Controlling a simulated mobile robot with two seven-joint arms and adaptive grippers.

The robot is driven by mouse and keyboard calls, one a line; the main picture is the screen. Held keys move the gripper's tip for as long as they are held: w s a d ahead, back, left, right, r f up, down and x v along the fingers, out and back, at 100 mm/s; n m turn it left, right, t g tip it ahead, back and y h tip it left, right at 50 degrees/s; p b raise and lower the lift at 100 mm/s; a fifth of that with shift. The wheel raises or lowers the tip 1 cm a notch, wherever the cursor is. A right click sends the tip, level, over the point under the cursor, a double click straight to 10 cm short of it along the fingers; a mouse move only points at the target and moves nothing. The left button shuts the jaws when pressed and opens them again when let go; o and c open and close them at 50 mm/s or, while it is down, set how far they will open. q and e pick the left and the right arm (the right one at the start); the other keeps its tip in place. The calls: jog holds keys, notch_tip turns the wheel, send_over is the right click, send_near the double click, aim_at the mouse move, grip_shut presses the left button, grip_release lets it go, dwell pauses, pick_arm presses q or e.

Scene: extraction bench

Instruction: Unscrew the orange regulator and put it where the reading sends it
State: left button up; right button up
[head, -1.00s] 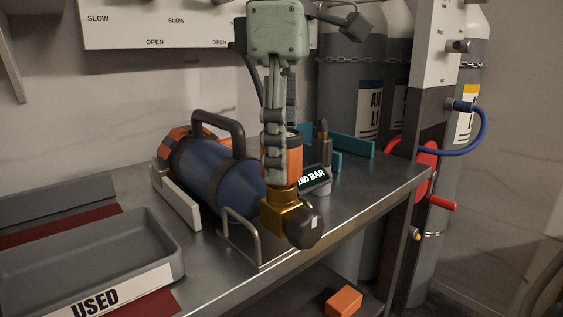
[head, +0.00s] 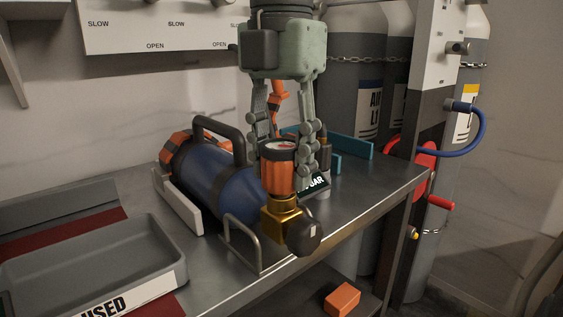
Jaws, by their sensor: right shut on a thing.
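The orange regulator (head: 278,178), with a round gauge on top, stands upright on the brass valve (head: 284,218) of the blue cylinder (head: 213,180). A dark round knob (head: 304,238) sticks out at the valve's front. My right gripper (head: 285,168) comes down from above, with one finger on each side of the regulator, shut on it. A small dark display (head: 316,184) behind the regulator is partly covered, with "BAR" visible on it. My left gripper is not in view.
A grey tray labelled USED (head: 180,247) stands at the left on the metal bench (head: 375,190). A wire loop bracket (head: 241,240) stands before the cylinder. Teal holders (head: 355,148) are behind. An orange block (head: 342,299) lies below. The bench's right part is clear.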

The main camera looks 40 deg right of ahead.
jog(key=n, duration=0.4)
jog(key=shift+r+p, duration=0.1)
jog(key=shift+p, duration=0.3)
jog(key=n+p, duration=0.1)
jog(key=n, duration=0.6)
jog(key=shift+n+p, duration=0.4)
jog(key=n, duration=0.2)
jog(key=shift+n, duration=0.3)
jog(key=o, duration=1.3)
